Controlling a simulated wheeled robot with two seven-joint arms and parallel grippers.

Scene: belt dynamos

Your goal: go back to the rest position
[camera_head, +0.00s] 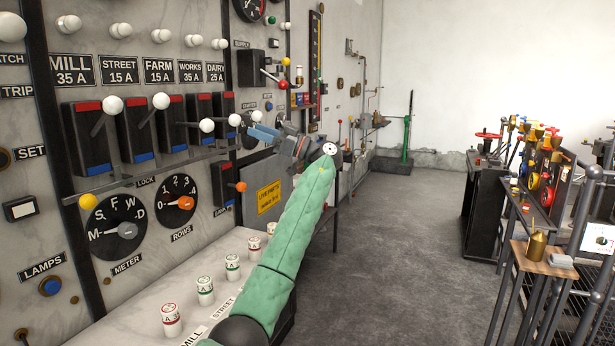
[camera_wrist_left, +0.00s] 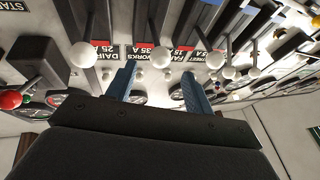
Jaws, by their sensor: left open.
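My left arm, in a green sleeve, reaches up from the bottom of the head view towards the switchboard. My left gripper (camera_head: 258,132) is in front of the panel near the right end of the lever row, its fingers pointing left. In the left wrist view my left gripper (camera_wrist_left: 160,80) shows two blue fingers spread apart with nothing held between them. White lever knobs (camera_wrist_left: 82,54) show beyond the fingers; whether any finger touches one is hard to tell. My right gripper is in neither view.
The switchboard has black switches with white-knobbed levers (camera_head: 161,101), a rail below them, and two dials (camera_head: 117,227). Red and green fuses (camera_head: 205,290) stand on the ledge below. Open grey floor (camera_head: 400,230) lies right of my arm; a bench (camera_head: 540,257) stands at far right.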

